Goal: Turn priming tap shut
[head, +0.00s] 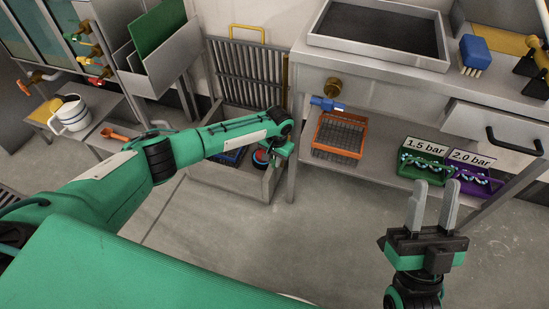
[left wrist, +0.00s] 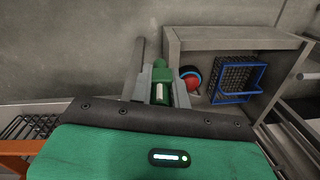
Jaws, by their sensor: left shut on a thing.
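My left gripper (left wrist: 160,88) is shut on a green part (left wrist: 160,74) with a pale patch, low in front of the bench. In the head view my left gripper (head: 281,148) mostly hides it, and I cannot tell whether this part belongs to the priming tap. A brass fitting (head: 333,87) on the bench front has a blue lever-like part (head: 327,103) below it, apart from the gripper. Several taps with coloured handles (head: 88,51) are on pipes at the upper left. My right gripper (head: 432,207) is open and empty, at the lower right.
A grey open box (left wrist: 240,40) holds a blue wire basket (left wrist: 237,78) and a round red-and-blue thing (left wrist: 190,76). An orange basket (head: 338,136) and green and purple trays (head: 425,168) stand on the lower shelf (head: 385,184). A white jug (head: 72,117) is at left. The middle floor is clear.

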